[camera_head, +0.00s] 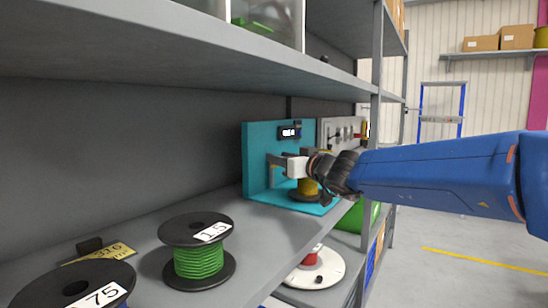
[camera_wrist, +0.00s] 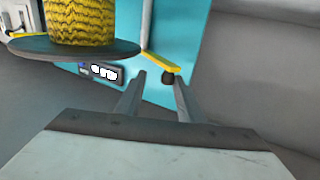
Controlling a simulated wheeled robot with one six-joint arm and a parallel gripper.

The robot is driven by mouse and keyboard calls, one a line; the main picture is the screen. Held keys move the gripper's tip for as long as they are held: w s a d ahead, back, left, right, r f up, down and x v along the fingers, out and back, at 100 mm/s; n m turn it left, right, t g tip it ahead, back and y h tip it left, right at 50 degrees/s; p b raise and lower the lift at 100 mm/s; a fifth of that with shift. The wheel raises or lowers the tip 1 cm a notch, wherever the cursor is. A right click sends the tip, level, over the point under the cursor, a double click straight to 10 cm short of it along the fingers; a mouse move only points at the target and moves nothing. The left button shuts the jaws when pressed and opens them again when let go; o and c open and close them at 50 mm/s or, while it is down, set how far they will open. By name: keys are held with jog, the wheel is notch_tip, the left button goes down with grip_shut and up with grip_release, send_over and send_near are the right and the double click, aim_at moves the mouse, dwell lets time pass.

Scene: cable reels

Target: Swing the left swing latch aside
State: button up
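The left swing latch (camera_wrist: 160,63) shows in the wrist view as a short yellow bar with a black knob (camera_wrist: 169,79) at its end, in front of a teal panel. My gripper (camera_wrist: 159,77) is open, with one finger on each side of the knob. I cannot tell whether either finger touches it. In the head view my gripper (camera_head: 272,164) reaches in front of the teal stand (camera_head: 256,140), and the latch cannot be made out there. A reel of yellow cable (camera_head: 307,188) sits in the stand, partly behind my gripper; it also shows in the wrist view (camera_wrist: 80,22).
A dark label plate (camera_head: 289,132) is on the teal panel. A grey panel (camera_head: 335,130) stands just right of it. A green cable reel (camera_head: 198,260) and another reel (camera_head: 75,285) stand nearer on the shelf. A shelf board is overhead, and a shelf post (camera_head: 371,150) is close to my arm.

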jog(key=v, duration=1.2)
jog(key=shift+c, duration=0.7)
